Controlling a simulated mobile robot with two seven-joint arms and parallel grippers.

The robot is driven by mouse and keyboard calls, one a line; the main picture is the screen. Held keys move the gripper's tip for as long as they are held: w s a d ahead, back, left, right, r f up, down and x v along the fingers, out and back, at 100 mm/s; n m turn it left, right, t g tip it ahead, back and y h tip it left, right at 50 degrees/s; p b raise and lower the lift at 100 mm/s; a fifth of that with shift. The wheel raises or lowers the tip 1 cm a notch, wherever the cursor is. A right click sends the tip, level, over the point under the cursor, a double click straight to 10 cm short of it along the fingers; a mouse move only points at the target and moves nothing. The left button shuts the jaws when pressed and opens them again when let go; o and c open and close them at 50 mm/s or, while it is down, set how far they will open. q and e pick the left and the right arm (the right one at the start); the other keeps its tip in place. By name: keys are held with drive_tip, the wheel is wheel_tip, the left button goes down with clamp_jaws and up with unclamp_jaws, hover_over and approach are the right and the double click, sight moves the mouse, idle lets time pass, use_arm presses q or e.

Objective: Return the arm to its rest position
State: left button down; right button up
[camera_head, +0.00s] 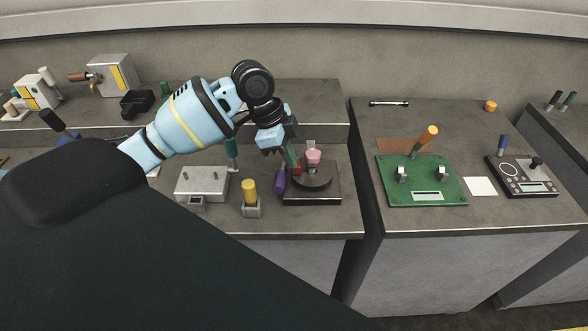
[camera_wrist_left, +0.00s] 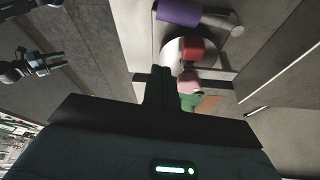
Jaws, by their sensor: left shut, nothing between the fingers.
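My left arm comes in from the left in the head view, pale blue with black wrist joints. It reaches over the left bench, and its gripper (camera_head: 291,156) points down close to a round dark fixture (camera_head: 318,181) on a dark plate. In the left wrist view the fingers (camera_wrist_left: 161,72) are together with nothing between them. A pink piece (camera_head: 313,157) and a red piece (camera_head: 297,169) are at the fixture, beside the fingers. A purple cylinder (camera_head: 280,181) is at its left edge.
A yellow-topped peg holder (camera_head: 250,191) and a metal box (camera_head: 202,184) stand left of the fixture. A raised ledge (camera_head: 315,95) runs behind. Across a gap, the right bench holds a green board (camera_head: 421,192), a white card (camera_head: 481,186) and a dark device (camera_head: 522,184).

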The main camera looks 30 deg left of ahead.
use_arm(q)
drive_tip(key=v, duration=0.4)
drive_tip(key=shift+r, duration=0.1)
